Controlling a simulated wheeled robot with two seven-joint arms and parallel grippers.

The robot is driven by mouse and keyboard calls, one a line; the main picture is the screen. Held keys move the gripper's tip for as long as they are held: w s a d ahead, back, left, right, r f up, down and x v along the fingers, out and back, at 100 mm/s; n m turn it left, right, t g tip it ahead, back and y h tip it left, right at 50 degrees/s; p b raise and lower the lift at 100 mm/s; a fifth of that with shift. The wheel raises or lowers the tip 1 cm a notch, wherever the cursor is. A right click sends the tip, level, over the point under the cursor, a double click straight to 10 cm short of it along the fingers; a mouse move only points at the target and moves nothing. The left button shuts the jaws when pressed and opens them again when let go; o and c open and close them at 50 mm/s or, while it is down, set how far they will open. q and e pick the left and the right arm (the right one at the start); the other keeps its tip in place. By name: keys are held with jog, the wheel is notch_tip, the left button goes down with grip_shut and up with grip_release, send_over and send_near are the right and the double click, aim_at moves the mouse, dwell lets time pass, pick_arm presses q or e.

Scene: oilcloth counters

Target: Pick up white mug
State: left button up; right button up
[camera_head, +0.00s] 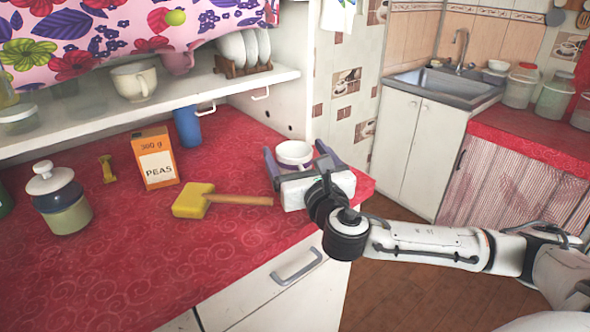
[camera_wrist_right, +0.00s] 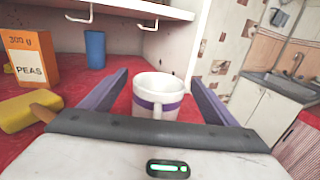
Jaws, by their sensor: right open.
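The white mug (camera_head: 294,152) stands upright on the red counter near its right end. In the right wrist view the mug (camera_wrist_right: 158,88) shows a purple band, with its handle turned toward the gripper. My right gripper (camera_head: 299,158) is open, with one purple finger on each side of the mug. In the right wrist view the fingers (camera_wrist_right: 158,92) stand apart from the mug, with a gap on both sides. The gripper body hides the lower part of the mug in the head view. My left gripper is not in view.
A peas box (camera_head: 156,160), a blue cup (camera_head: 187,126) and a lidded jar (camera_head: 62,199) stand farther left. A shelf (camera_head: 200,88) holding a cream mug (camera_head: 134,82) overhangs the counter's back.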

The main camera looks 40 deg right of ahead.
jog(key=shift+w+d, duration=0.1)
jog(key=shift+w, duration=0.35)
jog(key=c, duration=1.4)
